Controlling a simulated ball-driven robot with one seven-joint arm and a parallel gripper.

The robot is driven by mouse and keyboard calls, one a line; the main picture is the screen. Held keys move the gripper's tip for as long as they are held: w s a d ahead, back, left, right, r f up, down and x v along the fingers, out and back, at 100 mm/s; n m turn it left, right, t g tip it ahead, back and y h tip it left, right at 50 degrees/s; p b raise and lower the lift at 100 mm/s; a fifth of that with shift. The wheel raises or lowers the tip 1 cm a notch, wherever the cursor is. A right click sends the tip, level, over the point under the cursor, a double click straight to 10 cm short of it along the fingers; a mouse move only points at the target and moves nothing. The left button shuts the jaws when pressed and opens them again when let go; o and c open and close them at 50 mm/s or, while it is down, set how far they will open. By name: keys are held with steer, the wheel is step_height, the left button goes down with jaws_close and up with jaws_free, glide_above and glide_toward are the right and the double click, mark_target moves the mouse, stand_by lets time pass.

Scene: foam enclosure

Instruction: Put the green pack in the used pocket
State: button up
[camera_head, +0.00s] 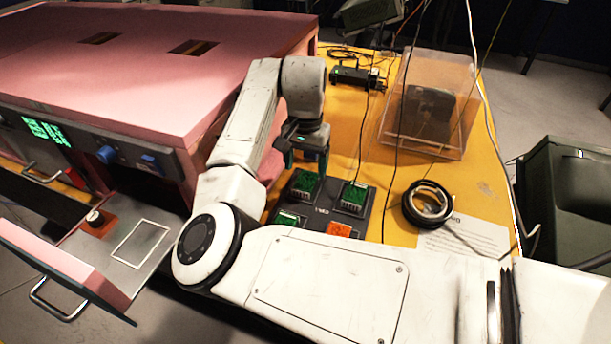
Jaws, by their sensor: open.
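A dark tray (318,210) lies on the yellow table. Green packs sit in it: one at the back left (305,184), one at the back right (353,197) and a smaller-looking green patch at the front left (287,219), partly hidden by my arm. An orange square (339,230) is at the front right. My gripper (306,163) is open and points down, with its fingers apart above the back-left green pack. It looks empty. Contact with the pack cannot be told. The tray's small markings are unreadable, so I cannot tell which pocket is the used one.
A pink enclosure (160,60) fills the left, with an open drawer (110,240) in front. A clear box (425,105) stands behind right of the tray. A black cable coil (428,204) and paper sheet (465,245) lie to the right. Thin cables hang over the table.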

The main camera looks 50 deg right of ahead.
mark_target(306, 180)
step_height(306, 180, up, 7)
steer(key=shift+r+b, duration=0.15)
steer(key=shift+b, duration=0.25)
